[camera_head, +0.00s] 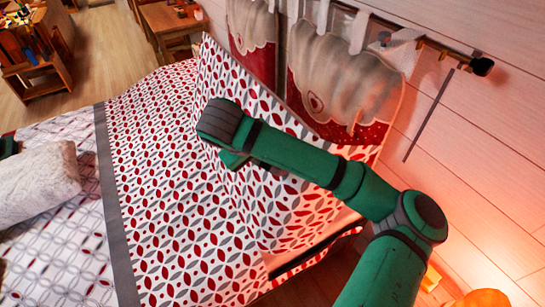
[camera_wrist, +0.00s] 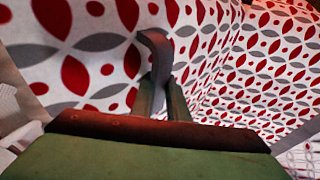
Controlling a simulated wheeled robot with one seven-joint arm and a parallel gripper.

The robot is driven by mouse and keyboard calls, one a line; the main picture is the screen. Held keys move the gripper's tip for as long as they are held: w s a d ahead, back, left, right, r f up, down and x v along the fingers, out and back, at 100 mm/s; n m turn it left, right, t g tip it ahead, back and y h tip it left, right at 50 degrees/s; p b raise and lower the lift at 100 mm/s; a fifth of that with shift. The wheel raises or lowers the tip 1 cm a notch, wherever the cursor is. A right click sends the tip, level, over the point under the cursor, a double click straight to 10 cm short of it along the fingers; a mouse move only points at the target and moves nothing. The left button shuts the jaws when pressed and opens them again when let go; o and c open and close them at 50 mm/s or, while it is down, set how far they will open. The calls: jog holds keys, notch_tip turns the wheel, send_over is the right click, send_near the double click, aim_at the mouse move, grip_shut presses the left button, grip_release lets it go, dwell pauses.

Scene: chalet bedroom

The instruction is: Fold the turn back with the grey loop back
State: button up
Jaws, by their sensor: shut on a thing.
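The turn back is a section of the white bedcover (camera_head: 160,190) with a red and grey leaf pattern. In the head view its raised part (camera_head: 225,85) stands up off the bed beside my arm. The grey loop (camera_wrist: 156,55) shows in the wrist view as a curved band against the patterned cloth. My gripper (camera_wrist: 163,100) is shut on the loop, its green fingers close on either side of the band's lower end. In the head view my arm hides the loop and most of the gripper (camera_head: 232,158).
A light pillow (camera_head: 38,185) lies at the left on the bed. A grey stripe (camera_head: 112,200) crosses the cover. Curtains (camera_head: 345,85) hang from a rod (camera_head: 455,57) on the plank wall at the right. A wooden table (camera_head: 170,22) and open floor (camera_head: 103,50) lie beyond the bed.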

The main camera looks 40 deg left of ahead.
jog(key=shift+s+a, duration=0.3)
jog(key=shift+s, duration=0.6)
grip_shut()
jog(key=s+a+r, duration=0.1)
jog(key=s+a, duration=0.1)
jog(key=s, duration=0.6)
jog(key=shift+s+a, duration=0.3)
jog(key=shift+a, duration=0.1)
jog(key=shift+r, duration=0.1)
